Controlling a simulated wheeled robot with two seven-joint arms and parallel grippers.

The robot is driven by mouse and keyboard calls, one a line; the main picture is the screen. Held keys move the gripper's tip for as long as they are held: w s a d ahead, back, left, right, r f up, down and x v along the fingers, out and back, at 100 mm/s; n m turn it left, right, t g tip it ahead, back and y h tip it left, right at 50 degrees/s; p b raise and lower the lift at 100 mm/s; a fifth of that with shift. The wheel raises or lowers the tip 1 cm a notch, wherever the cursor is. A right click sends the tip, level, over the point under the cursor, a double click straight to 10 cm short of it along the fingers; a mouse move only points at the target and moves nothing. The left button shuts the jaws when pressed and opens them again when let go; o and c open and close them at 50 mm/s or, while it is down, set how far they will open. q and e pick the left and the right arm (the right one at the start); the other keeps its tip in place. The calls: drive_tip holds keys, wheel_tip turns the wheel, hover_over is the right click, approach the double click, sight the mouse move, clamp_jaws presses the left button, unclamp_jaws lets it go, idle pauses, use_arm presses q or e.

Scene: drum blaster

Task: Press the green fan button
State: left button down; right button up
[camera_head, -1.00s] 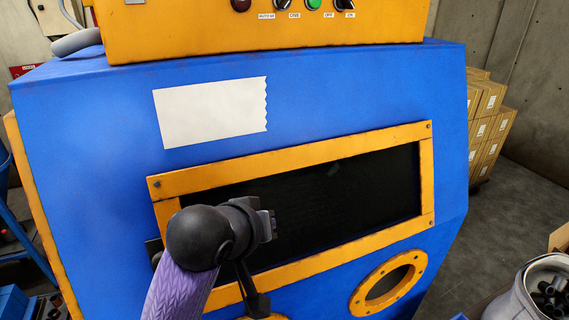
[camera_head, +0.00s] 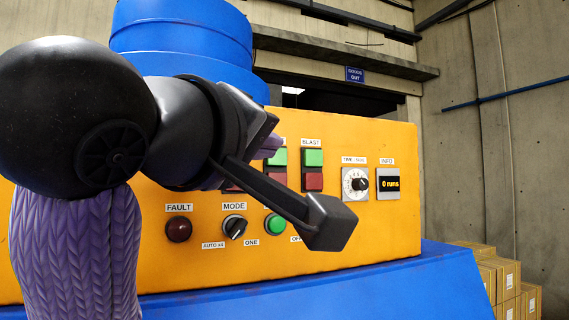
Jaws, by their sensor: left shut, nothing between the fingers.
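An orange control panel (camera_head: 380,230) fills the middle of the view. A green button (camera_head: 313,157) sits above a red one (camera_head: 313,181) under the label BLAST. Another green button (camera_head: 277,158) shows to its left, partly covered by my left gripper. Labels and buttons further left are hidden behind my arm, and I cannot read a fan label. My left gripper (camera_head: 329,225) is shut and empty, in front of the panel, its tip below the BLAST buttons. Its gap to the panel is hard to judge. My right gripper is not in view.
A round green button (camera_head: 275,224), a MODE knob (camera_head: 234,227), a dark red FAULT lamp (camera_head: 178,229), a timer dial (camera_head: 356,184) and an info display (camera_head: 388,184) are on the panel. Cardboard boxes (camera_head: 505,280) stand at the lower right. Space right of the panel is clear.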

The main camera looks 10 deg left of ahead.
use_arm(q)
drive_tip(key=w+a+p, duration=0.2)
drive_tip(key=w+a, duration=0.3)
drive_tip(key=w, duration=0.1)
drive_tip(key=shift+p, duration=0.35)
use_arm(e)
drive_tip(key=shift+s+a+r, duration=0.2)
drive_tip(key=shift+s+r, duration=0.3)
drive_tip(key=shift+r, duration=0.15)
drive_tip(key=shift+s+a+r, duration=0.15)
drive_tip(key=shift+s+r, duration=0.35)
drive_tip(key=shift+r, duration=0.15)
use_arm(q)
drive_tip(key=shift+a, duration=0.1)
idle(0.7)
drive_tip(key=shift+w+a, duration=0.2)
drive_tip(key=shift+w, duration=0.15)
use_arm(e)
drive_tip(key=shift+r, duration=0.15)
